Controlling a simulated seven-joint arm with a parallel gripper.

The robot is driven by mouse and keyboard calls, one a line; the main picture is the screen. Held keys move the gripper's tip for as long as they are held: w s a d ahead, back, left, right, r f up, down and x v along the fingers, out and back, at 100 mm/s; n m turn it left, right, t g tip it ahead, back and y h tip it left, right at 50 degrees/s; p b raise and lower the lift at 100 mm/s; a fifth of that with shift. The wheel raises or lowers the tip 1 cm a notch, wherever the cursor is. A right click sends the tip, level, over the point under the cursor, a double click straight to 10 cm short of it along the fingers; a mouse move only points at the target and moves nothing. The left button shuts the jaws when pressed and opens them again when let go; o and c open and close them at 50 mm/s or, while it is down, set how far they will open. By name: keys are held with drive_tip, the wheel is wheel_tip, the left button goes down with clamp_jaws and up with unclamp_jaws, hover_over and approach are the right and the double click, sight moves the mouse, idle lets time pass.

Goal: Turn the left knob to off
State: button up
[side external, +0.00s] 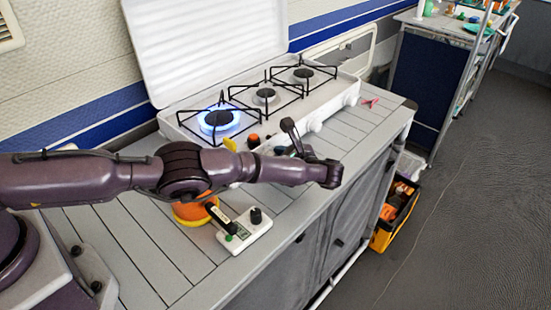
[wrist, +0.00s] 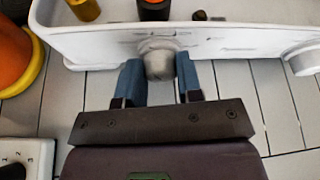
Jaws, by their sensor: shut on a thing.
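The stove (side external: 345,95) is a white three-burner unit with its lid raised. The left burner (side external: 220,118) burns with a blue flame; the other two show no flame. In the wrist view, the left knob (wrist: 159,62), grey and round on the white front panel, sits between the two blue fingers of my gripper (wrist: 159,72). The gripper is shut on it. In the side view my arm hides this knob, and the fingers are mostly hidden too. A further white knob (wrist: 303,58) shows to the right, also visible in the side view (side external: 315,122).
An orange and yellow round object (side external: 190,212) and a white device with a black dial (side external: 245,232) stand on the slatted counter near my arm. Small orange-black (side external: 254,140) and yellow (side external: 229,145) items sit by the stove front. The counter's right end is mostly clear.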

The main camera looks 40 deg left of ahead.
drive_tip(key=shift+d, duration=0.15)
idle(0.6)
drive_tip(key=o, duration=0.9)
drive_tip(key=shift+r, duration=0.1)
drive_tip(key=shift+r, duration=1.45)
drive_tip(key=shift+s+r, duration=0.35)
drive_tip(key=shift+r, duration=0.25)
drive_tip(key=s+r, duration=0.3)
drive_tip(key=s, duration=0.1)
drive_tip(key=s+a+r, duration=0.1)
drive_tip(key=s+r, duration=0.2)
drive_tip(key=s, duration=0.1)
drive_tip(key=s+r, duration=0.2)
drive_tip(key=s, duration=0.3)
drive_tip(key=shift+s+a+r, duration=0.1)
drive_tip(key=shift+a+r, duration=0.2)
drive_tip(key=shift+r, duration=0.1)
